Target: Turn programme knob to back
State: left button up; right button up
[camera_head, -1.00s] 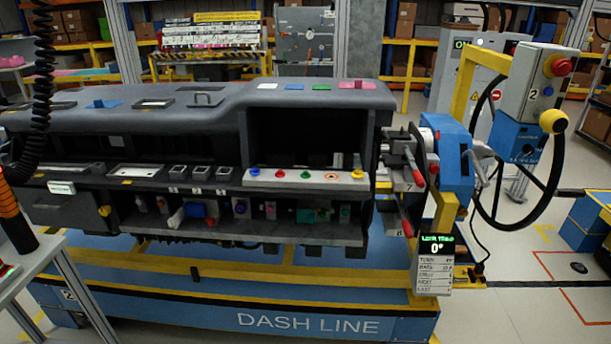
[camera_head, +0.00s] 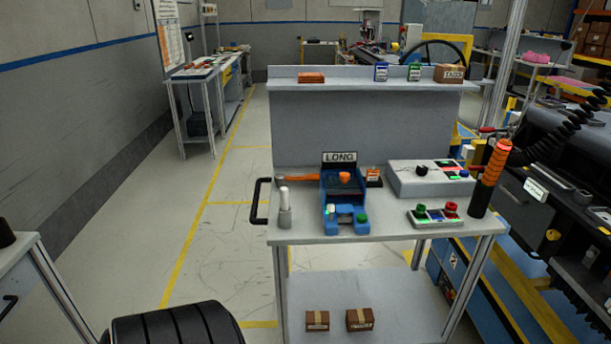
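A grey control box (camera_head: 408,184) stands on the right part of a grey cart's top. A dark knob (camera_head: 421,170) sits on the box's left side; it may be the programme knob, but I cannot read a label. Its pointer direction is too small to tell. A blue button or knob (camera_head: 464,173) sits at the box's right, near small green and red patches. Neither of my grippers shows in the head view, and nothing touches the box.
The cart top (camera_head: 310,228) also holds a blue fixture (camera_head: 345,203) under a LONG sign, a button panel (camera_head: 433,215) and an orange-black stick (camera_head: 490,178). A black rounded object (camera_head: 175,325) fills the lower left. The dashboard module (camera_head: 540,200) is at right.

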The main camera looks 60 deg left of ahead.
aim_at(421, 171)
jog(key=u, duration=1.45)
jog(key=i+j+u, duration=0.15)
jog(key=i, duration=0.25)
